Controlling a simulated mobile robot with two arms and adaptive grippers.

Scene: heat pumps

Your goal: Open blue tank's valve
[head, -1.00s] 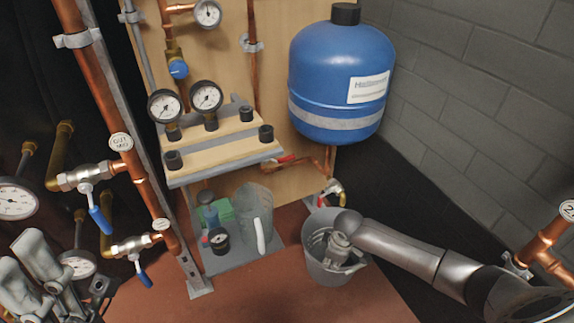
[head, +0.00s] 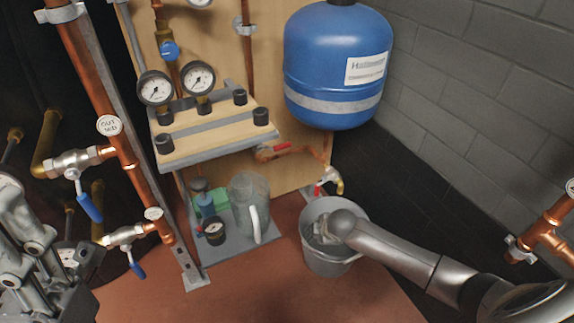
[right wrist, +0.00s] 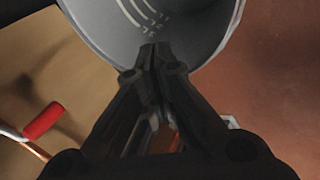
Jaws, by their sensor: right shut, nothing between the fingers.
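The blue tank (head: 335,75) hangs at the upper middle of the head view. A red-handled valve (head: 282,147) sits on the copper pipe below and left of it. A brass tap (head: 331,182) with a red handle stands lower, behind the bucket. My right gripper (head: 323,232) is at the bucket's mouth, below the tap. In the right wrist view its fingers (right wrist: 155,52) are shut and empty, in front of the bucket wall. A red handle (right wrist: 43,120) shows at left there, apart from the fingers. My left gripper (head: 25,245) is at the left edge, partly cut off.
A grey bucket (head: 330,262) stands on the red floor; its marked inner wall shows in the right wrist view (right wrist: 105,25). A clear jug (head: 247,200) stands left of it. Gauges and blue-handled valves line the left. A block wall bounds the right.

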